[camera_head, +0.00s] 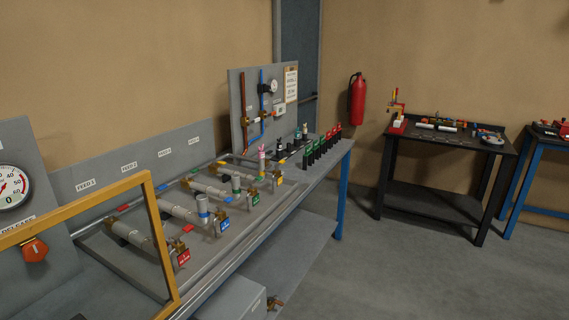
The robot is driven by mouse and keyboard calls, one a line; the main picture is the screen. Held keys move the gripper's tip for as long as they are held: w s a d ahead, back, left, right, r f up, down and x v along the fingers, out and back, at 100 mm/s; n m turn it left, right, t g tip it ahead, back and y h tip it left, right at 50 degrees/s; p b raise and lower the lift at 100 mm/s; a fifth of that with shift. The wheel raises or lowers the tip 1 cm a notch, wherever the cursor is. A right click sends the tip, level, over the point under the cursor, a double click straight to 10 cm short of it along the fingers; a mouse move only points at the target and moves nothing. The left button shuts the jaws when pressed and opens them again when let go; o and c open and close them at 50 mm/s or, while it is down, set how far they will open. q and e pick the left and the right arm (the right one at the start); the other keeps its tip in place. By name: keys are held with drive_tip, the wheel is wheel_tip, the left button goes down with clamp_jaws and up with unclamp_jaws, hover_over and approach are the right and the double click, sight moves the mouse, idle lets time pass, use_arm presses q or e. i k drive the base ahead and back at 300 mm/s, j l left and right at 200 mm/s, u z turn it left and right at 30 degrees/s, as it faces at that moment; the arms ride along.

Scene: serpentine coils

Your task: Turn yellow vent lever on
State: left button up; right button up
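Several grey pipe runs with brass fittings lie side by side on the grey bench (262,228). Their front ends carry coloured tags: a red tag (183,258), a blue tag (223,222), a green tag (255,199) and a yellow tag (280,181) farthest away. A brass fitting (275,171) sits by the yellow tag. The yellow vent lever is too small to make out for certain, and its position cannot be told. Neither of my grippers is in view.
A yellow-framed panel (158,232) stands at the near left, beside a gauge (12,187) and red knob (35,250). Green, black and red items line the bench's far edge. The right floor is clear.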

sight(282, 162)
drive_tip(key=u, duration=0.2)
drive_tip(key=i+l+u, duration=0.25)
drive_tip(key=u, duration=0.15)
drive_tip(key=i+l+u, duration=0.4)
drive_tip(key=k+j, duration=0.05)
drive_tip(key=j, duration=0.05)
